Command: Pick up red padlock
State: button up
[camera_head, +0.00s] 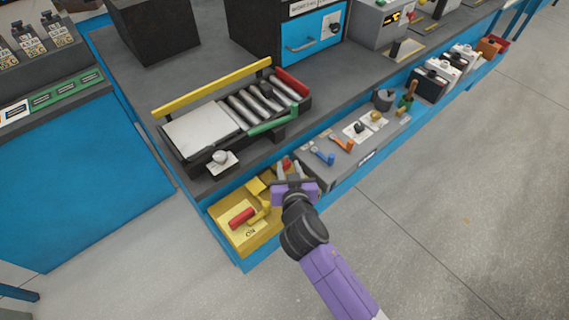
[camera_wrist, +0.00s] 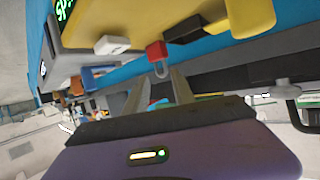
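The red padlock (camera_wrist: 156,51) shows in the wrist view just beyond my fingertips, with its pale looped shackle pointing towards the gap between them. In the head view, a small red part of the padlock (camera_head: 286,162) shows just past my gripper (camera_head: 288,173), beside the yellow box; the rest is hidden. My gripper (camera_wrist: 158,79) is open, with its two grey fingers apart and the padlock's shackle lined up between them. I see no clear contact.
A yellow box (camera_head: 226,222) with a red-handled switch (camera_head: 242,218) and yellow lever stands left of my gripper. A grey panel (camera_head: 322,176) with blue and orange levers is close on the right. The roller tray (camera_head: 190,158) lies on the bench behind. Open floor is in front.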

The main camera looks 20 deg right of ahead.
aim_at(286, 164)
jog(key=shift+p+x, duration=0.5)
jog(key=shift+x, duration=2.2)
jog(key=shift+a, duration=0.1)
grip_shut()
